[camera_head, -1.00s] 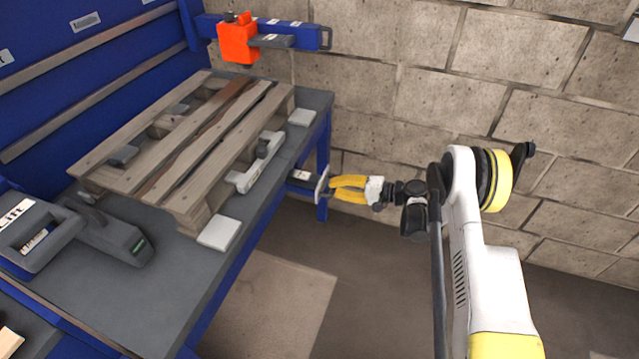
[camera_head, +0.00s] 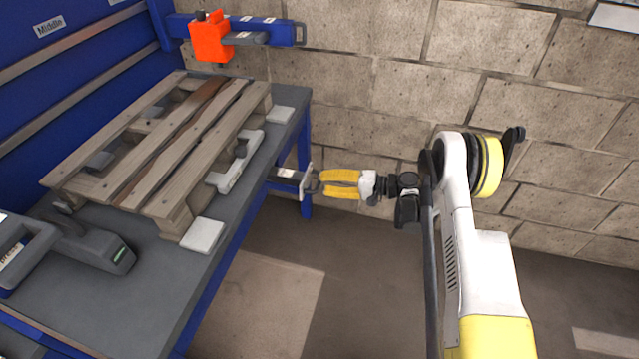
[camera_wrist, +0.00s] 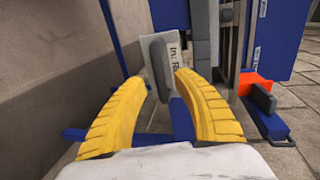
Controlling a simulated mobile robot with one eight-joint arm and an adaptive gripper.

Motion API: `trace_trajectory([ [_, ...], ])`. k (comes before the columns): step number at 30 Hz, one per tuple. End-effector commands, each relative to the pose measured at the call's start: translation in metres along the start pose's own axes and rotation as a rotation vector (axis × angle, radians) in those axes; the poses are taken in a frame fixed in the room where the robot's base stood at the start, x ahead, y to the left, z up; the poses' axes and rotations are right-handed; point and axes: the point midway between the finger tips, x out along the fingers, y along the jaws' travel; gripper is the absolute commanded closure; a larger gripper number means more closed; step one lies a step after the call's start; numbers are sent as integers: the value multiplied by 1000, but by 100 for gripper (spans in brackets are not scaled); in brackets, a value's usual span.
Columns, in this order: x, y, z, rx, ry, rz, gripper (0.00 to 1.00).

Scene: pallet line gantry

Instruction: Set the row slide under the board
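The row slide (camera_head: 287,175) is a bar ending in a pale plate with a grey handle, sticking out from the table's right edge. In the wrist view its plate (camera_wrist: 181,66), lettered "In: R", stands behind the upright handle (camera_wrist: 161,65). My gripper (camera_head: 320,184) has its yellow fingers on both sides of this handle. The slide's inner end is hidden.
The grey table (camera_head: 120,300) has a blue frame. An orange block (camera_head: 210,38) sits on a blue rail (camera_head: 275,30) beyond the pallet; the block also shows in the wrist view (camera_wrist: 256,85). A stone wall (camera_head: 400,80) stands behind. A grey tool (camera_head: 95,245) lies at the left.

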Motion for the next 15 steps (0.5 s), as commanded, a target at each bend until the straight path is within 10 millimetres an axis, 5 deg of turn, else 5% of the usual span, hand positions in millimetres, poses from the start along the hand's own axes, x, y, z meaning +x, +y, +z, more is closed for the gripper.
trace_trajectory([
  [9,-70,0,-1,1,3,0,64],
  [15,-90,0,0,0,2,0,64],
])
